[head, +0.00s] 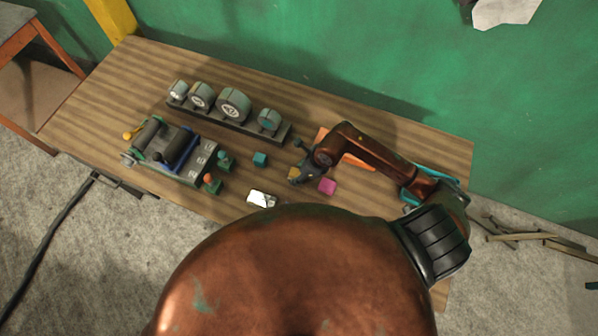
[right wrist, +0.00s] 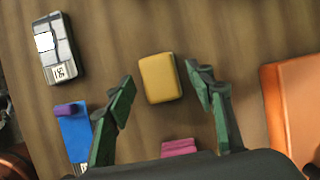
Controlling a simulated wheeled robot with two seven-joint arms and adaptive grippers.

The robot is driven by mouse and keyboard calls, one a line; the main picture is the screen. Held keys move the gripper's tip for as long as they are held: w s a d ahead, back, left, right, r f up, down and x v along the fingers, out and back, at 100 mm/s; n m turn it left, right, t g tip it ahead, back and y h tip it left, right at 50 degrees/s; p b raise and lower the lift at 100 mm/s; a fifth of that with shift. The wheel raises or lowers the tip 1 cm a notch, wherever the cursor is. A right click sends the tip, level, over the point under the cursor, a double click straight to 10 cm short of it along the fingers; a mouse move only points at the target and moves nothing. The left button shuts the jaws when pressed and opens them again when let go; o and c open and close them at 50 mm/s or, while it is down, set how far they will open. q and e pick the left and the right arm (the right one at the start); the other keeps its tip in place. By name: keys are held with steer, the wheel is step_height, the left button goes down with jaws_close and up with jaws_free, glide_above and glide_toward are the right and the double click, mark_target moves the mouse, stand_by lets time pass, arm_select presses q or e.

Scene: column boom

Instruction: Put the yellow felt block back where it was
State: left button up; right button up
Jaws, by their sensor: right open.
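The yellow felt block (right wrist: 158,78) lies on the wooden table in the right wrist view. It lies in the gap between the fingertips of my right gripper (right wrist: 160,80), with bare wood showing on both sides of it. The fingers are apart, and I see no contact with the block. In the head view the yellow block (head: 293,174) is small, partly covered by my right gripper (head: 298,170) above it. My left gripper is not in view.
On the table (head: 390,130) are a magenta block (head: 327,186), a teal block (head: 260,159), a grey-white device (head: 261,199), an orange object (right wrist: 295,110) and a blue piece with a purple knob (right wrist: 75,130). Gauges (head: 233,105) and a roller machine (head: 170,150) stand left.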

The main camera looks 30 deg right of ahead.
steer(key=b+v, duration=0.1)
steer(key=v, duration=1.1)
